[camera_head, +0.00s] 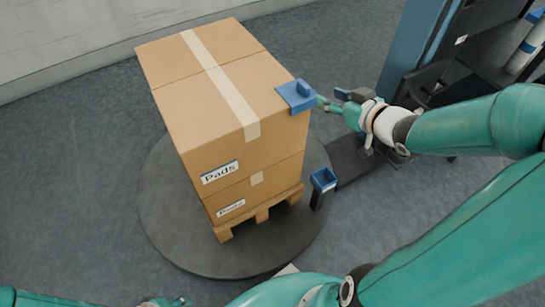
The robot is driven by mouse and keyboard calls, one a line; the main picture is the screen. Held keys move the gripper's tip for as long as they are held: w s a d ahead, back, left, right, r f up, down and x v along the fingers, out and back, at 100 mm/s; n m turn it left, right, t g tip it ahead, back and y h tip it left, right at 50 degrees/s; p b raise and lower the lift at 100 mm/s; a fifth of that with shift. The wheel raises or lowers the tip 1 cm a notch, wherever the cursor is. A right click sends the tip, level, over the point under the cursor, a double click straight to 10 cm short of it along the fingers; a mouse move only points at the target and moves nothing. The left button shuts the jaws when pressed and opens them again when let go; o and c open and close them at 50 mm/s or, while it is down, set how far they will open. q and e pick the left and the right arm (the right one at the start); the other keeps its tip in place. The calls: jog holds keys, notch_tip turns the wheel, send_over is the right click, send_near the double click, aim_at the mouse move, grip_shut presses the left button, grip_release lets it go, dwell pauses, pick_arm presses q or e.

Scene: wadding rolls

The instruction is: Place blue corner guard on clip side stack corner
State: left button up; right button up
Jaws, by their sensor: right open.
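The stack stands on a wooden pallet (262,215) on a round dark turntable (165,215). A blue open-topped holder (323,179) on a dark post stands right of the pallet. A blue and black machine column (412,50) rises behind my right gripper. Floor left of the turntable is clear.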

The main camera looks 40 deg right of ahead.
jog(key=w+a+f+m+g+y, duration=0.1)
jog(key=w+a+f+g+y, duration=0.15)
jog(key=a+f, duration=0.6)
jog(key=w+a+f+g+y, duration=0.1)
jog(key=a+f+g+y, duration=0.3)
jog(key=f, duration=0.8)
jog(key=s+a+f+g, duration=0.3)
jog(key=s+a+f, duration=0.3)
jog(key=a, duration=0.3)
jog(key=s+a+f+g, duration=0.3)
jog(key=s+a+f, duration=0.4)
jog(key=a+f, duration=0.2)
jog(key=shift+h, duration=0.45)
notch_tip(320, 180, up, 23)
jog(key=p, duration=2.2)
jog(key=shift+f+p, duration=0.2)
jog(key=shift+p, duration=0.1)
